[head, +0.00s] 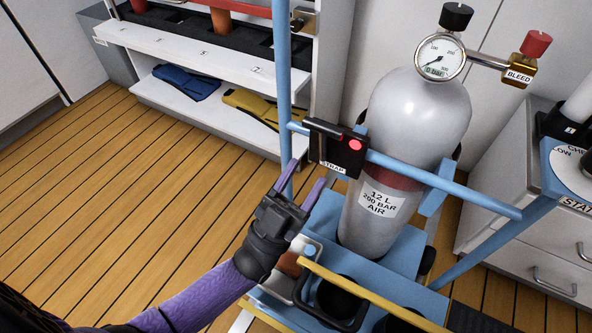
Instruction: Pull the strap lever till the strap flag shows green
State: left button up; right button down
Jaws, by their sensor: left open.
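The black strap box (338,148), labelled STRAP, sits on the blue rail of the stand. A red round flag (355,145) shows on its face. A dark red strap (397,176) runs around the grey cylinder (412,115), which stands upright on the blue base. I cannot clearly pick out the strap lever. My left gripper (303,181) is open and empty, below and left of the strap box, its two purple fingers pointing up toward it. They look apart from the box. My right gripper is not in view.
A blue upright post (283,80) stands just left of the strap box. A gauge (440,57) and a BLEED valve (518,70) top the cylinder. A yellow bar (365,293) crosses near my forearm. Open wooden floor (130,170) lies left.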

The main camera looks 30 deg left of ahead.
pick_arm(q)
jog(key=v, duration=0.9)
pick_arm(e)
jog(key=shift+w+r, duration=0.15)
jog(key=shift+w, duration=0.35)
pick_arm(q)
jog(key=shift+f, duration=0.15)
